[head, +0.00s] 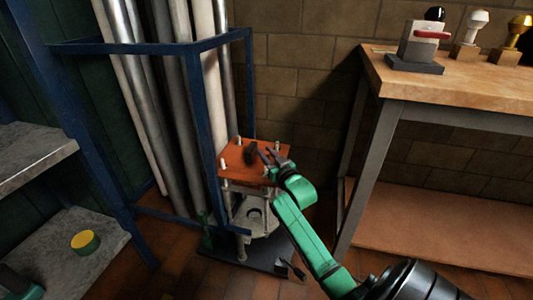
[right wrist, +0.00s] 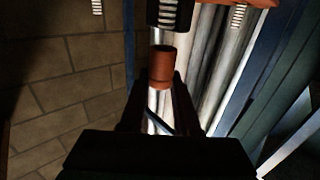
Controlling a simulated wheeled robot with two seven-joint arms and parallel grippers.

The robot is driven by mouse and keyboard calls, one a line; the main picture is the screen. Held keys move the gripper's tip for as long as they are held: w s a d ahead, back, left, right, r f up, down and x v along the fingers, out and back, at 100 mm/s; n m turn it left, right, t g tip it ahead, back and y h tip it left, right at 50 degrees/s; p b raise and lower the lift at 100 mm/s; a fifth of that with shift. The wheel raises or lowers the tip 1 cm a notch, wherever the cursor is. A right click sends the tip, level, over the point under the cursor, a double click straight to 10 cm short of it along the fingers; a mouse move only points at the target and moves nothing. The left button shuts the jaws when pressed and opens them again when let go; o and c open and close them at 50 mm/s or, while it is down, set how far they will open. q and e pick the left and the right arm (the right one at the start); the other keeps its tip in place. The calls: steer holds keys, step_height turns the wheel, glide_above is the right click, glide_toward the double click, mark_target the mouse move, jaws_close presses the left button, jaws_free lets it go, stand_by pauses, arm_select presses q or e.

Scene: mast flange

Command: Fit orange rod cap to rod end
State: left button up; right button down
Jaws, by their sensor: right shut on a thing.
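My right gripper (head: 270,156) is at the right side of the orange-red flange plate (head: 236,168), low beside the pole rack. In the right wrist view its two dark fingers (right wrist: 160,90) are shut on the orange rod cap (right wrist: 162,66), a small cylinder. Beyond the cap is a dark cylinder with a pale ribbed, thread-like face (right wrist: 168,14), apart from the cap in the picture. Two more ribbed rod ends (right wrist: 237,16) show at the top edge. In the head view I cannot make out the cap.
A blue frame (head: 215,100) with tall grey poles (head: 160,90) stands around the plate's left and back. A wooden bench (head: 470,85) with small fixtures is at the right. A grey shelf (head: 75,265) at lower left holds a yellow-topped round object (head: 85,241).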

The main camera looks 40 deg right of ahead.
arm_select(q)
steer(key=shift+s+f+b, duration=0.1)
steer(key=shift+f+b, duration=0.3)
arm_select(e)
steer(key=shift+f, duration=0.7)
arm_select(q)
steer(key=shift+f+b, duration=0.65)
steer(key=shift+b, duration=0.15)
arm_select(e)
steer(key=shift+f, duration=1.5)
steer(key=c, duration=0.5)
jaws_free()
steer(key=shift+c, duration=0.2)
arm_select(q)
steer(key=r+g+p, duration=0.1)
steer(key=a+r+p, duration=0.1)
steer(key=r+p, duration=0.1)
steer(key=a+r+g+y+p, duration=0.1)
steer(key=p, duration=0.1)
steer(key=shift+w+r+m+g, duration=0.2)
steer(key=shift+r+m+g, duration=0.1)
steer(key=shift+r+m, duration=0.1)
arm_select(e)
steer(key=v, duration=1.4)
steer(key=shift+s, duration=0.3)
steer(key=shift+a, duration=0.15)
